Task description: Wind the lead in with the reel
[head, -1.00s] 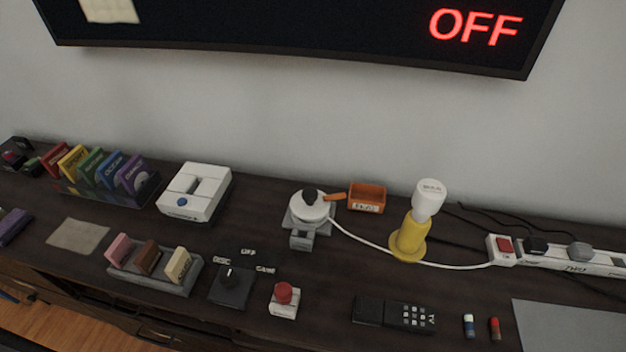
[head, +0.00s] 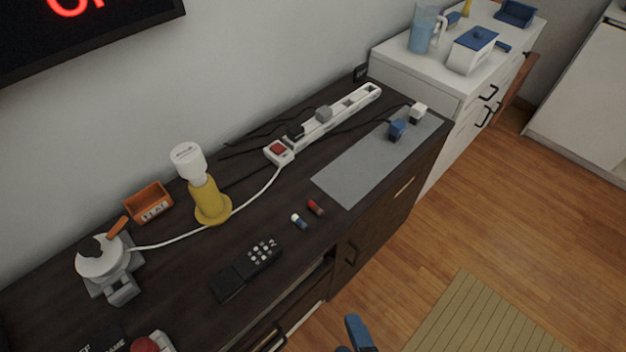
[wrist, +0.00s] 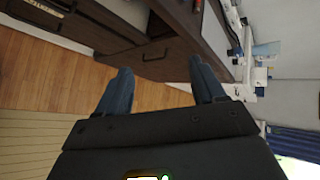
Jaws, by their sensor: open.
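The reel (head: 100,257) is a round white drum with a dark knob and an orange handle on a grey stand, at the left of the dark cabinet top in the head view. The white lead (head: 202,229) runs from it past the yellow base of a lamp-like stand to the power strip (head: 325,124), near the red switch (head: 278,150). My gripper (wrist: 160,90) is open and empty in the wrist view, with its two blue fingers apart above the floor. One blue finger shows at the bottom of the head view, in front of the cabinet and far from the reel.
The yellow stand with a white top (head: 206,196) and an orange bin (head: 148,203) stand behind the lead. A remote (head: 262,257) and two small batteries lie in front. A grey mat (head: 365,165) is to the right. Open floor lies before the cabinet.

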